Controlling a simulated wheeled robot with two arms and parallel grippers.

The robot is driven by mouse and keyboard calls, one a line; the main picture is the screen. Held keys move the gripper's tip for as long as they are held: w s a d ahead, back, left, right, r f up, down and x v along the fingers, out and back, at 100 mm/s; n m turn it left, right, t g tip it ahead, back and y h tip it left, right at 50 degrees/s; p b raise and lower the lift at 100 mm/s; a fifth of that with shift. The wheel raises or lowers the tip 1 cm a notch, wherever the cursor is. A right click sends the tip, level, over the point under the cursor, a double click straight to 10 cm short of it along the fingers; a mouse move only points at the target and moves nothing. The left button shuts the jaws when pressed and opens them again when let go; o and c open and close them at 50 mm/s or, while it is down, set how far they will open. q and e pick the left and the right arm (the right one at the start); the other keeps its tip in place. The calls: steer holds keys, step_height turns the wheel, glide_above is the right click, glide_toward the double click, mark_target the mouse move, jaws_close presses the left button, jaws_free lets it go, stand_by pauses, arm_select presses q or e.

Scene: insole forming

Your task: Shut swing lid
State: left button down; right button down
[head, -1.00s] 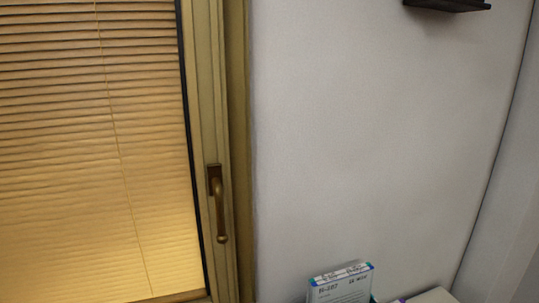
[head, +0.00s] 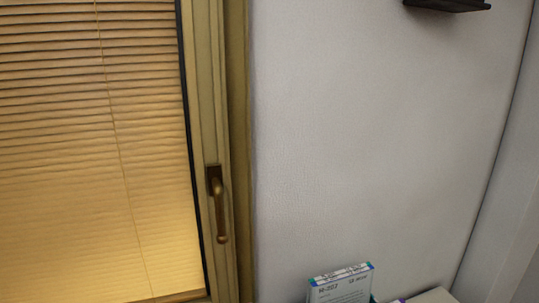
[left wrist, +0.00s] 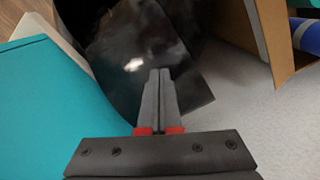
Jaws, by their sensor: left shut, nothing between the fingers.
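No swing lid can be made out with certainty in either view. In the left wrist view my left gripper (left wrist: 160,75) is shut, its two grey fingers together with nothing between them. Its tips lie in front of a glossy black panel (left wrist: 190,88) with a bright reflection. I cannot tell whether they touch it or whether this panel is the lid. My right gripper is in neither view.
A teal surface (left wrist: 45,105) is left of my left gripper; an open cardboard box (left wrist: 265,35) holding a blue roll is at upper right. The head view shows a window with blinds (head: 90,150), its handle (head: 217,203), a labelled box (head: 342,284) and a dark shelf (head: 447,5).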

arm_select(q)
steer(key=shift+f+b, duration=2.8)
steer(key=shift+f, duration=0.6)
step_height(320, 180, up, 12)
steer(key=p, duration=1)
steer(key=shift+r, duration=0.15)
steer(key=shift+s, duration=0.1)
